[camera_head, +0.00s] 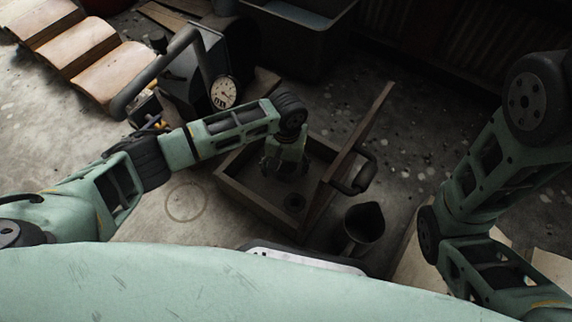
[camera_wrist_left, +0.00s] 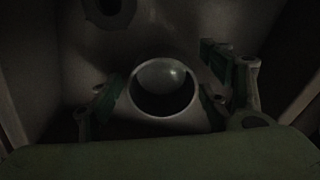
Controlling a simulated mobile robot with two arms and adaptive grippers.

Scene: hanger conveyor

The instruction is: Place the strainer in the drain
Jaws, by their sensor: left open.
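My left gripper (camera_head: 277,169) reaches down into a wooden-sided basin (camera_head: 258,207). In the left wrist view its fingers (camera_wrist_left: 160,104) are open, one on each side of a round, cup-like piece with a pale rim, which looks like the strainer (camera_wrist_left: 163,74). Whether the fingers touch it is too dark to tell. In the head view that piece is hidden by the gripper. A dark round ring, which looks like the drain (camera_head: 294,202), lies on the basin floor, nearer the front corner. It also shows at the top of the left wrist view (camera_wrist_left: 110,10), apart from the strainer.
A slanting wooden board (camera_head: 352,143) rises at the basin's right side. A dark jug (camera_head: 365,222) stands to the right of the basin. A machine with a dial gauge (camera_head: 223,93) stands behind my left arm. A dark bin (camera_head: 290,30) is at the back.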

